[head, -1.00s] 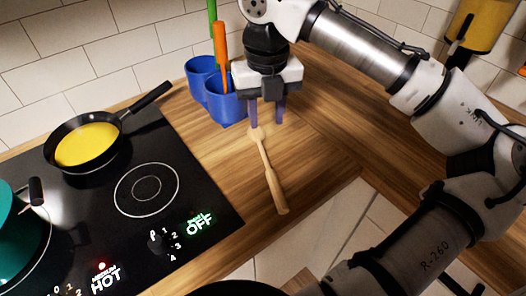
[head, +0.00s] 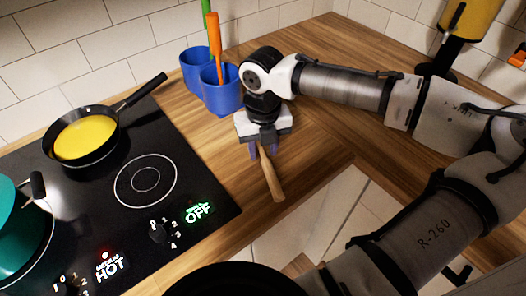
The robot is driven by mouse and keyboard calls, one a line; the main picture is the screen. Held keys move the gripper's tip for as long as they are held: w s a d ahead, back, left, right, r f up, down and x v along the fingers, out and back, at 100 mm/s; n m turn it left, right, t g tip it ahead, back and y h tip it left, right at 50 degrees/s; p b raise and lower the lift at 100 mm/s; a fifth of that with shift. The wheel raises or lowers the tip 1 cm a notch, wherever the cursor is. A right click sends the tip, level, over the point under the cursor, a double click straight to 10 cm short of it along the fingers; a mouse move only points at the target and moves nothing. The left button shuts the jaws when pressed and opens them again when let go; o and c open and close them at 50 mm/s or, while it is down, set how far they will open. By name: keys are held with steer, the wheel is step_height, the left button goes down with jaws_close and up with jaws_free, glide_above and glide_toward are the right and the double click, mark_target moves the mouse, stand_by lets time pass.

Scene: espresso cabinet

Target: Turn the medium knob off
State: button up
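The medium knob (head: 68,285) is at the bottom left of the black cooktop (head: 210,195), partly cut off by the picture's edge. Beside it a lit label (head: 109,266) reads "MEDIUM HOT" with a red light above it. A second knob (head: 158,232) stands to its right, beside a green "OFF" label (head: 199,211) whose upper word is hard to read. My gripper (head: 267,153) is low over the wooden counter, right of the cooktop and well away from both knobs. Its fingers are apart, at the wooden spoon (head: 270,178). The spoon's upper part is hidden; I cannot tell whether they touch it.
A frying pan (head: 85,137) with yellow contents sits on the back of the cooktop, its handle pointing right. A teal pot (head: 20,225) stands at the left edge. Two blue cups (head: 222,98) with utensils stand behind my gripper. The front right ring (head: 146,181) is bare.

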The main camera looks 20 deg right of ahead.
steer(key=shift+f, duration=0.3)
jaws_close()
steer(key=shift+r, duration=0.1)
